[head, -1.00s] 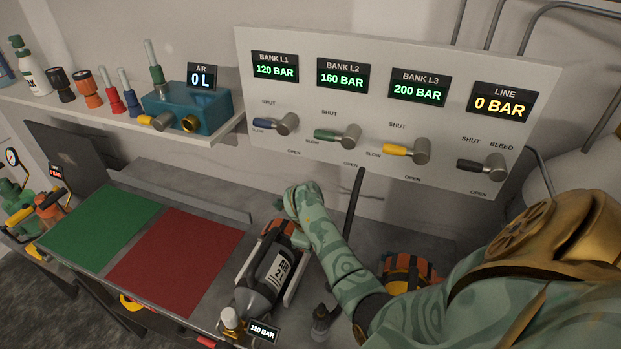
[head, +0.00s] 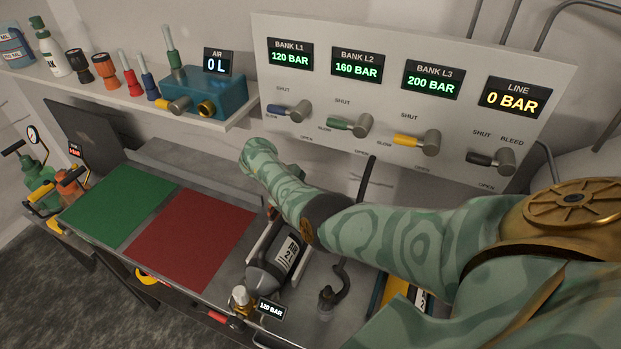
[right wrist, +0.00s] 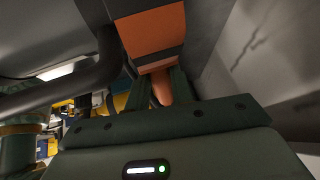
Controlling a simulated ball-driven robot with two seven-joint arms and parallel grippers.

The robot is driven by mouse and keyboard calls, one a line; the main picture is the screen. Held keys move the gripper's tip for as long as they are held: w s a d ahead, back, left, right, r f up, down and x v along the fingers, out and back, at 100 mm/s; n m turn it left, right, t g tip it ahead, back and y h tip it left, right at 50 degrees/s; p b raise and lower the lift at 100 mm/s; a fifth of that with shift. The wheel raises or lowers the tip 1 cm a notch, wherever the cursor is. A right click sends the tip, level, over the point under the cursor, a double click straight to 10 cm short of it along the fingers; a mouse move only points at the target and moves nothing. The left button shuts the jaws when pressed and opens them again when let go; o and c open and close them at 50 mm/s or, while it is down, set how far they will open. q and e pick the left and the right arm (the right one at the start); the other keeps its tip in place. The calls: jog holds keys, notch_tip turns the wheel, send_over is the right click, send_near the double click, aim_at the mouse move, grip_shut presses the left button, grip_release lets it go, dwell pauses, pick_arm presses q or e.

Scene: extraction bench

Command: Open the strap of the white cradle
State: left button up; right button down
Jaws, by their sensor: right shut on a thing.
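The white cradle (head: 263,240) stands on the bench with a grey air cylinder (head: 266,279) lying in it, valve end toward the front. My right arm crosses over its far end in the head view and hides most of the strap; only a small orange bit shows beside the arm. In the right wrist view the orange strap (right wrist: 148,32) fills the top middle. My right gripper (right wrist: 161,82) is shut on an orange tab of the strap (right wrist: 161,92), held between its two dark fingers. My left gripper is in neither view.
A green mat (head: 118,208) and a red mat (head: 192,238) lie left of the cradle. A dark upright lever (head: 364,185) and a hooked black part (head: 339,282) stand close to its right. The valve panel (head: 405,125) rises behind.

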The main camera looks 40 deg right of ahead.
jog(key=shift+w+a+r+g+b, duration=0.2)
jog(key=shift+w+r+g+b, duration=0.1)
jog(key=shift+b, duration=0.05)
dwell(0.3)
jog(key=c, duration=1.2)
grip_release()
jog(key=shift+c, duration=0.2)
jog(key=b+v, duration=0.5)
jog(key=v, duration=1.1)
jog(key=shift+a, duration=0.35)
